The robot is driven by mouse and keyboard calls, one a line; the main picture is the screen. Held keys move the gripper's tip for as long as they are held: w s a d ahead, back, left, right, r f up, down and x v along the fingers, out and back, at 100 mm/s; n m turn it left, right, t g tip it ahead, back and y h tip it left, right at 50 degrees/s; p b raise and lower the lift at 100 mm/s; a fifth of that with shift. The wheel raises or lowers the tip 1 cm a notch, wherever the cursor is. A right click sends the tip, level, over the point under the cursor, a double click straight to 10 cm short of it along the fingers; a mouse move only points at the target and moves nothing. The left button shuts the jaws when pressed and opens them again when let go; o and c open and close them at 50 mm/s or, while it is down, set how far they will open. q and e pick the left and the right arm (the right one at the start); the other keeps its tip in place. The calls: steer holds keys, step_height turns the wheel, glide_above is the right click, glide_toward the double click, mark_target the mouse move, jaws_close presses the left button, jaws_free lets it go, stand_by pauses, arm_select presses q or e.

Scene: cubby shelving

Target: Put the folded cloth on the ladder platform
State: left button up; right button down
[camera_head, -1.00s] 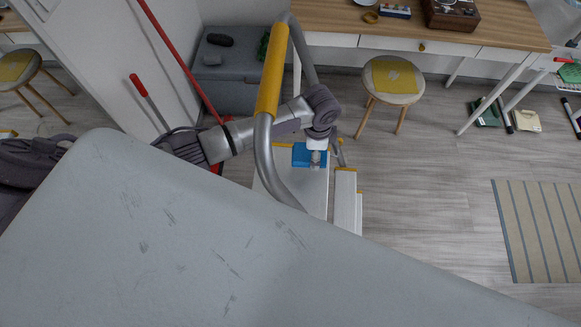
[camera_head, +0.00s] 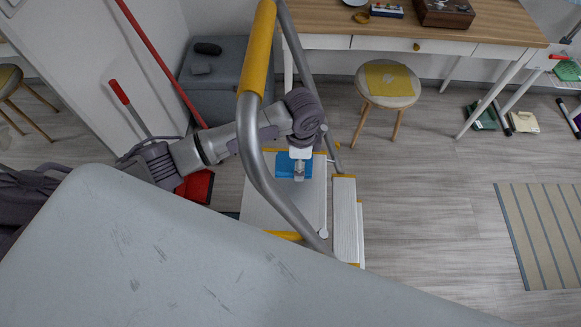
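The folded cloth (camera_head: 284,166) is a small blue rectangle at the centre of the head view, over the far part of the ladder platform (camera_head: 270,212). The platform is light grey with yellow edge strips. My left gripper (camera_head: 299,174) points down at the cloth, its narrow fingers overlapping the cloth's right part; it looks shut on it. From above I cannot tell whether the cloth touches the platform or hangs just over it. My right gripper is not in view.
The ladder's bent rail with a yellow grip (camera_head: 259,48) arches close over my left arm. A grey box (camera_head: 225,90), red-handled tools and a red dustpan (camera_head: 197,187) stand left. A round stool (camera_head: 388,88) and desk (camera_head: 400,28) are behind.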

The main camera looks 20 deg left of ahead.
mark_target(291, 161)
arm_select(q)
steer(key=a, duration=0.1)
steer(key=f, duration=0.1)
steer(key=a, duration=0.1)
steer(key=shift+w+a+f, duration=0.25)
steer(key=shift+a+f, duration=0.05)
steer(key=shift+f, duration=2)
steer(key=shift+f, duration=0.1)
steer(key=o, duration=1)
steer(key=shift+f, duration=0.1)
step_height(291, 161, up, 12)
steer(key=shift+r+p, duration=0.25)
steer(key=shift+p, duration=0.05)
